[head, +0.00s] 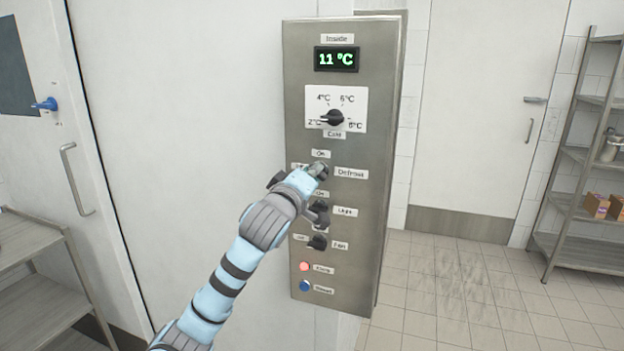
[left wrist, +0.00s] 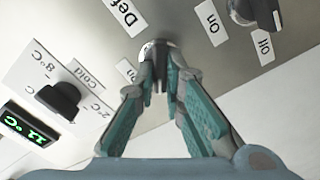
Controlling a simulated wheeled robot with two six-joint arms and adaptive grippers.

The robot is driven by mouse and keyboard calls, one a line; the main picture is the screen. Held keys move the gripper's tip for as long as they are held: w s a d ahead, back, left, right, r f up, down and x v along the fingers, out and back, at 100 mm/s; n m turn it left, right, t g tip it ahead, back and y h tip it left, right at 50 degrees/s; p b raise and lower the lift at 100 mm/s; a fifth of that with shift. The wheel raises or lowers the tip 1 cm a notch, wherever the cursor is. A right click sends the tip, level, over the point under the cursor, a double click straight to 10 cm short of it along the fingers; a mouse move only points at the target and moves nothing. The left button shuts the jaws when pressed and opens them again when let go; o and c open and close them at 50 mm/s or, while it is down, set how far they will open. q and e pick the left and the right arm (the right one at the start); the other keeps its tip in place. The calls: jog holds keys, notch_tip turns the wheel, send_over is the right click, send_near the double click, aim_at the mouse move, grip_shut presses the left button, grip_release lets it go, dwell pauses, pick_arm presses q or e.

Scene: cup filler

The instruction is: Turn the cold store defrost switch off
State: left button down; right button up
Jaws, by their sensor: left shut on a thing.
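The Defrost switch (head: 321,167) is a dark rotary knob on the upright steel control panel (head: 372,100). An "On" label (head: 320,154) sits above it, a "Defrost" label (head: 351,173) to its right, and a partly covered label (head: 299,166) to its left. My left gripper (head: 316,173) is at this knob and shut on it. In the left wrist view the fingertips (left wrist: 161,75) close around the knob (left wrist: 157,48). The fingers hide most of the knob, so I cannot tell which way it points. My right gripper is not in view.
The Light knob (head: 319,212) and Fan knob (head: 318,242) are close below. The temperature dial (head: 333,118) is above, under a display (head: 337,59) reading 11 °C. A red button (head: 305,267) and a blue button (head: 305,286) are lower. Shelving (head: 585,150) stands far right.

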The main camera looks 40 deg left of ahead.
pick_arm(q)
jog(key=shift+f+n+b, duration=0.2)
jog(key=shift+n+b, duration=1.8)
jog(key=shift+n, duration=1.5)
jog(key=c, duration=1.7)
grip_release()
jog(key=shift+w, duration=0.15)
jog(key=v, duration=1.2)
